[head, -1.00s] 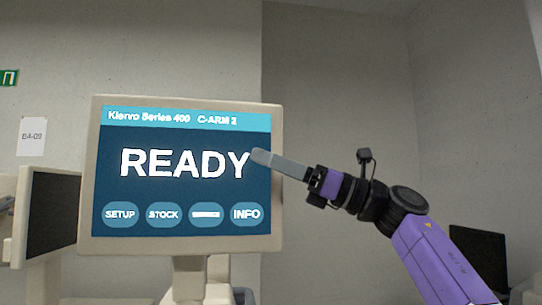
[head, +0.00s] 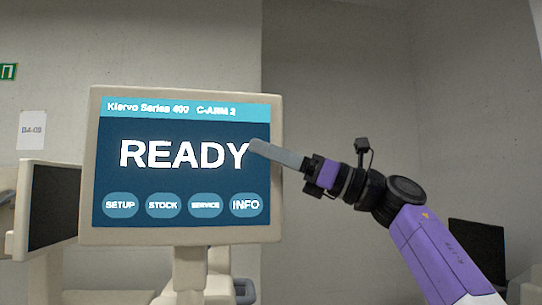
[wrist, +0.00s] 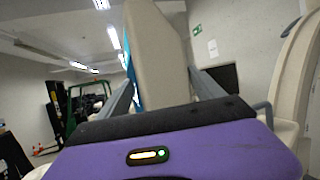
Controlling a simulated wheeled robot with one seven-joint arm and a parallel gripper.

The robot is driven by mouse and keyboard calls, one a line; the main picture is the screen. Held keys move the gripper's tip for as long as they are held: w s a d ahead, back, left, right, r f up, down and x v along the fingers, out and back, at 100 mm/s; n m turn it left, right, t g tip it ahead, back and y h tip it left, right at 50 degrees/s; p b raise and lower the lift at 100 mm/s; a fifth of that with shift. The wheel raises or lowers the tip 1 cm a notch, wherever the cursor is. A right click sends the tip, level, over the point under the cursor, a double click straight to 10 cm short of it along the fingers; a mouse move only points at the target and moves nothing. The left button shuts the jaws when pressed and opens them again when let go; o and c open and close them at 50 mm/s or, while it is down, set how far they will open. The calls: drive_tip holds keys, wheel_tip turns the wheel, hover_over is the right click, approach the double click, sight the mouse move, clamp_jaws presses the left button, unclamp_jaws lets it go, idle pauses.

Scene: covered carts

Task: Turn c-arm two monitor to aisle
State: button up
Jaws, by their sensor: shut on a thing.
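The C-arm 2 monitor (head: 190,180) is a beige-framed screen showing "READY", with a row of buttons below. It faces my head camera almost squarely and stands on a beige post (head: 188,268). My gripper (head: 262,149) comes in from the right, with one grey finger lying across the right part of the screen. In the wrist view, the monitor's beige edge (wrist: 160,60) stands between the two fingers of my gripper (wrist: 165,85), so I am shut on the monitor's right edge. The finger behind the monitor is hidden in the head view.
A second, dark monitor (head: 52,208) stands close at the left, angled away. Another dark screen (head: 478,250) is at the lower right behind my arm. A grey wall is behind. The wrist view shows a green frame (wrist: 85,95) farther off in the room.

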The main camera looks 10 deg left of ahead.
drive_tip(key=shift+s+m+t+b, duration=0.4)
drive_tip(key=shift+t+b, duration=0.4)
drive_tip(key=o, duration=2.1)
drive_tip(key=b+v, duration=0.2)
drive_tip(key=v, duration=0.5)
drive_tip(key=shift+d+f+b, duration=0.15)
drive_tip(key=shift+d+b, duration=0.2)
